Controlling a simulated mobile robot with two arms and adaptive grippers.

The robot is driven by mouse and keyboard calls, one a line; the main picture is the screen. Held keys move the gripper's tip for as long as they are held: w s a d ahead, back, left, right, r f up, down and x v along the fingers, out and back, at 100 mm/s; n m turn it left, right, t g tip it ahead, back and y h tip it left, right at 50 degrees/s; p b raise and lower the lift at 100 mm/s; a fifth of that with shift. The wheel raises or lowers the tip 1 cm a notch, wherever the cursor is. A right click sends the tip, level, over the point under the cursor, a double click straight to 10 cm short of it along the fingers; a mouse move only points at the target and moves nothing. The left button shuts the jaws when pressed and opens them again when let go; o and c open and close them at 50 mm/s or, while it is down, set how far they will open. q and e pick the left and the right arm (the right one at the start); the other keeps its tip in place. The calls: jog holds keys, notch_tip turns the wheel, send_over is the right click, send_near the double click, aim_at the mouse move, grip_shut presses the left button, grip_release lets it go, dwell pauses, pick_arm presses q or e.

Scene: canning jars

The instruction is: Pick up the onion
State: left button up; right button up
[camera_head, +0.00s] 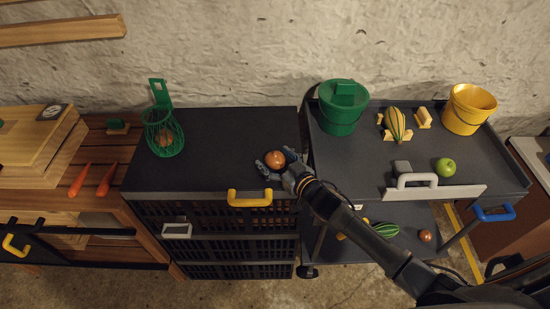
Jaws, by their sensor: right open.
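A round orange-brown onion (275,160) is on or just above the black top of the drawer cabinet (225,130), near its right front. My right gripper (272,168) reaches in from the lower right, with its dark fingers open around the onion. I cannot tell whether the fingers touch it. The gripper hides part of the onion's lower right side. My left gripper is not in view.
A green mesh basket (164,138) with a brownish item inside stands at the cabinet's left. Carrots (80,180) lie farther left. The cart (350,165) at right holds a green bucket (342,108), yellow bucket (469,108) and green apple (445,167). The cabinet's middle is clear.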

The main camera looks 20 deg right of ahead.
jog(key=c, duration=1)
jog(key=shift+o, duration=0.2)
jog(key=shift+r, duration=0.15)
jog(key=shift+r, duration=0.55)
jog(key=s+a+r+b, duration=0.2)
jog(key=s+a+r, duration=0.5)
jog(key=a+r, duration=0.4)
jog(key=shift+a+r, duration=0.4)
jog(key=shift+a, duration=0.2)
